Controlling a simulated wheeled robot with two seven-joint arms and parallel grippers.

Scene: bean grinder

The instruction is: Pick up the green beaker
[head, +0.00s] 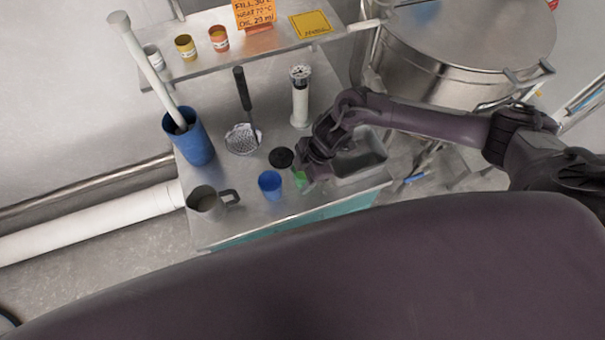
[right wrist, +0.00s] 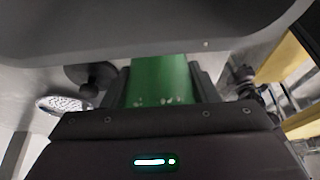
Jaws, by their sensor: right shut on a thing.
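The green beaker (head: 301,180) is on the metal table near its front edge, just right of a blue cup (head: 270,184). My right gripper (head: 308,176) reaches in from the right and covers most of the beaker. In the right wrist view the green beaker (right wrist: 160,82) fills the space between the two fingers, and my right gripper (right wrist: 160,100) is shut on it. I cannot tell whether its base touches the table. My left gripper is not in view.
A metal mug (head: 205,203) stands left of the blue cup. A black lid (head: 281,158) lies behind it. A metal basin (head: 372,160) is right of the gripper.

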